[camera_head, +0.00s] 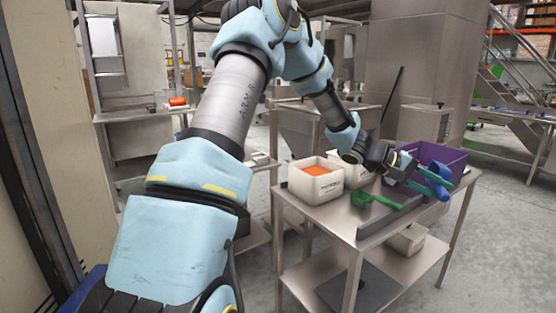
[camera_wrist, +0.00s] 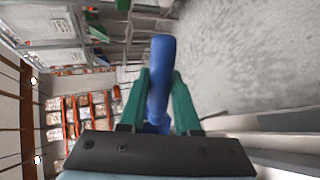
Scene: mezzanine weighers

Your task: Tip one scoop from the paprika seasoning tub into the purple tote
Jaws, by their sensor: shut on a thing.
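My gripper (camera_head: 428,181) is at the right end of the steel table, by the near right side of the purple tote (camera_head: 450,158). Its green fingers are shut on a blue scoop (camera_head: 440,193). In the wrist view the scoop's blue handle (camera_wrist: 161,75) sits between both fingers. The scoop's bowl and any contents cannot be made out. A white tub with orange-red powder (camera_head: 316,170), seemingly the paprika seasoning tub, stands at the table's left end. Its label is too small to read surely. The gripper and wrist hide part of the tote.
A green scoop (camera_head: 375,200) lies on the table in front of the tubs. A second white tub (camera_head: 348,166) stands behind the powder tub, partly hidden by my arm. A pale container (camera_head: 408,240) sits on the lower shelf. Open floor lies right of the table.

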